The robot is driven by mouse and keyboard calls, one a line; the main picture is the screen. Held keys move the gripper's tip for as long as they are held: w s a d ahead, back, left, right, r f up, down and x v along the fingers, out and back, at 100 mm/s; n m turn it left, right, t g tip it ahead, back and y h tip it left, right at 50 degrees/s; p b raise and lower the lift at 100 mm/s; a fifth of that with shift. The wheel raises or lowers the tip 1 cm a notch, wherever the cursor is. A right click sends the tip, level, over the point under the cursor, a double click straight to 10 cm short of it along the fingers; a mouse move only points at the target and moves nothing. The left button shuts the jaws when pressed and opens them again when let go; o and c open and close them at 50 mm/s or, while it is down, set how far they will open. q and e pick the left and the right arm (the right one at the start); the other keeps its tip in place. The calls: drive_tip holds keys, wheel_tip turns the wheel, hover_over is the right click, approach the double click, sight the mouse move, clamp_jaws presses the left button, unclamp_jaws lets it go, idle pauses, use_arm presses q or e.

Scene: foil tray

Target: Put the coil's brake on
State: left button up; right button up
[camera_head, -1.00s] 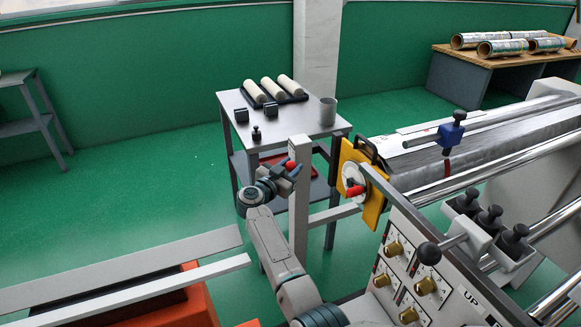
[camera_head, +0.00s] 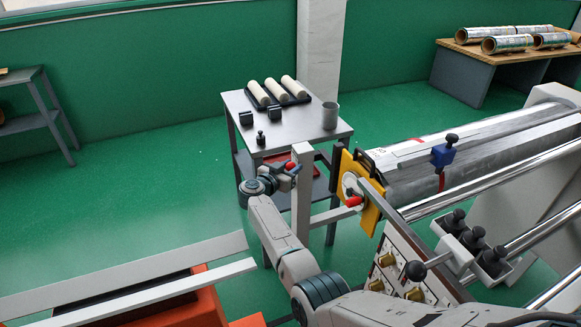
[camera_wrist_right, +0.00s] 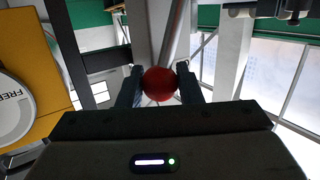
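The coil (camera_head: 480,150) is a long silver roll at the right in the head view. At its near end is a yellow plate (camera_head: 367,212) with a white disc and a red handle (camera_head: 353,201). In the right wrist view the disc's visible lettering (camera_wrist_right: 12,104) reads "FRE", cut off by the frame edge. My right gripper (camera_head: 287,172) is beside the grey post, left of the yellow plate. My left gripper is out of view.
The grey post (camera_head: 302,195) stands close to my right gripper. A grey table (camera_head: 300,133) with rollers and a cup is behind it. A control panel with a black-knobbed lever (camera_head: 416,271) is at the lower right. Green floor is free at left.

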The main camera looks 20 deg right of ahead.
drive_tip(key=o, duration=0.4)
drive_tip(key=shift+d+f, duration=0.15)
drive_tip(key=shift+f, duration=0.05)
drive_tip(key=shift+s+a+r+p, duration=0.15)
drive_tip(key=shift+a+r+p, duration=0.05)
drive_tip(key=shift+a+p, duration=0.2)
drive_tip(key=p+v, duration=0.6)
drive_tip(key=v, duration=0.4)
drive_tip(key=shift+f, duration=0.2)
drive_tip(key=shift+c, duration=0.2)
